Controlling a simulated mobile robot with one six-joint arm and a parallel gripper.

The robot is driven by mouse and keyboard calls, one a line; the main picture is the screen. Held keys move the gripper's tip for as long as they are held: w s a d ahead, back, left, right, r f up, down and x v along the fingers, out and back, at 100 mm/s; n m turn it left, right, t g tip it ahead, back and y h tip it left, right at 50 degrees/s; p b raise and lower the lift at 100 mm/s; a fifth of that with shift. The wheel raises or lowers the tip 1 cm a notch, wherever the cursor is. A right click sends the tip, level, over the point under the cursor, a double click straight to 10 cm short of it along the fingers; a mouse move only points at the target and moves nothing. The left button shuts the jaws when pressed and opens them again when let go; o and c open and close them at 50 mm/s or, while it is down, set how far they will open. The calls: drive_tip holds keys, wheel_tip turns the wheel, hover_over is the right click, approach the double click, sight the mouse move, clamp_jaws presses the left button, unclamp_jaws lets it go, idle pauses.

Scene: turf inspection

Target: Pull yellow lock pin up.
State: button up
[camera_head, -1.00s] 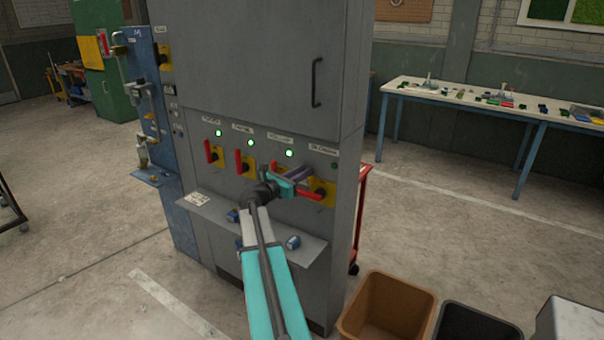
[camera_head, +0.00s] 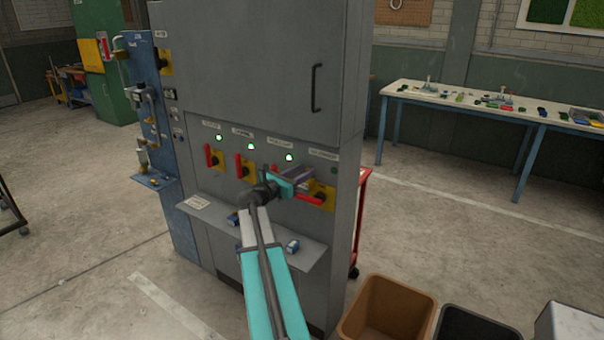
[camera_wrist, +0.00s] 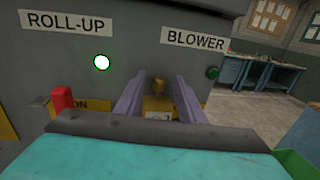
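A small brass-yellow pin (camera_wrist: 159,86) stands up in front of the grey panel, between the ROLL-UP and BLOWER labels in the wrist view. Below it is a yellow plate, partly hidden by my gripper. My gripper (camera_head: 298,179) is open at the panel, by the rightmost yellow switch plate (camera_head: 326,191). In the wrist view its two purple fingers stand one on each side of the pin, with gaps showing. In the head view the pin is hidden behind my gripper. A red handle (camera_head: 308,199) lies sideways at the rightmost switch.
More red handles stand upright to the left, one at the leftmost switch (camera_head: 208,156). Three green lamps are lit; the BLOWER lamp (camera_wrist: 213,73) is dark. A narrow grey shelf (camera_head: 260,238) juts out below. Bins (camera_head: 388,312) stand on the floor at right.

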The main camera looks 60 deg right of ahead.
drive_tip(key=shift+a, duration=0.1)
drive_tip(key=w+a+b, duration=0.2)
drive_tip(key=a+b, duration=0.1)
drive_tip(key=a, duration=1)
drive_tip(key=shift+w+a, duration=0.15)
drive_tip(key=shift+a, duration=0.05)
